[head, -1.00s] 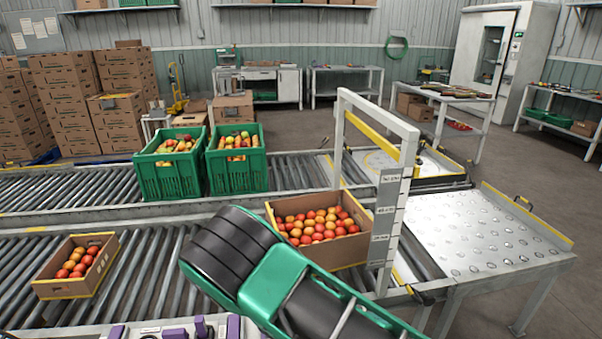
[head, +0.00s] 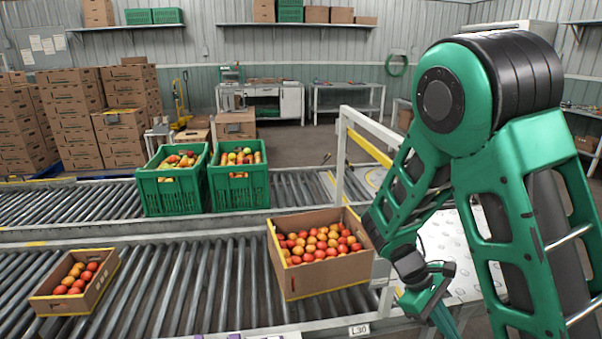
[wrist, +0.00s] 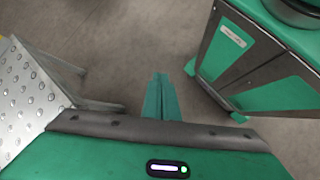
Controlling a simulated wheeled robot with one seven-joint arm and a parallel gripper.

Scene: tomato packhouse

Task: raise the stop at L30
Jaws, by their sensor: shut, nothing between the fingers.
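The L30 label (head: 359,330) is a small white plate on the front rail of the near roller conveyor (head: 190,280). I cannot make out the stop itself; my arm covers much of the conveyor's right end. My gripper (head: 446,322) points down just right of that end, right of the label, and only partly shows. In the wrist view its green fingers (wrist: 160,97) are together with nothing between them, above bare grey floor.
A large carton of tomatoes (head: 328,274) sits on the near conveyor beside the white gantry (head: 340,165); a smaller carton (head: 58,305) is at left. Green crates (head: 172,192) stand on the far conveyor. A studded metal table (wrist: 24,95) is left of my fingers.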

